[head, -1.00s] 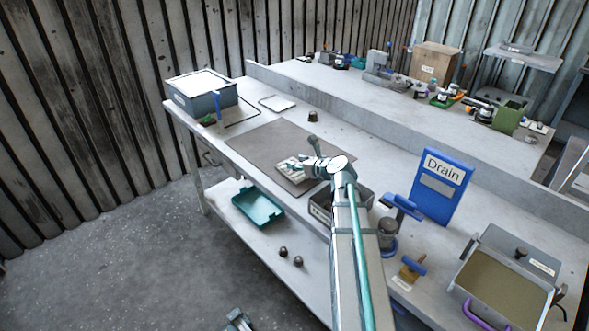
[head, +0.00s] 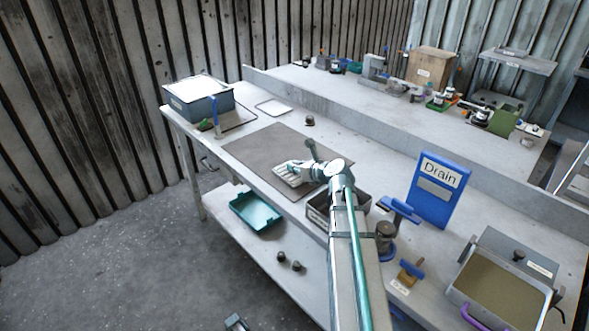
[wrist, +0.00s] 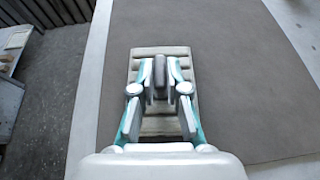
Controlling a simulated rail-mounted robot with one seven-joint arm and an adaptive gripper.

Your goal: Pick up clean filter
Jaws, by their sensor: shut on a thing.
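The clean filter (wrist: 178,52) is a pale beige, ribbed rectangular block with a grey grip tab in its middle. In the wrist view it lies over the dark grey mat, under my gripper. My gripper (wrist: 160,78) is shut on the filter by this tab, one finger on each side. In the head view the filter (head: 288,178) is at the mat's front right part, partly hidden by my gripper (head: 305,168). I cannot tell whether it touches the mat or hangs just above it.
The dark mat (head: 262,150) is otherwise clear. A dark open bin (head: 318,212) stands right beside it, partly behind my arm. A blue Drain sign (head: 437,190) and a tray (head: 500,290) are further right. A grey-blue box (head: 198,100) stands at the far left.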

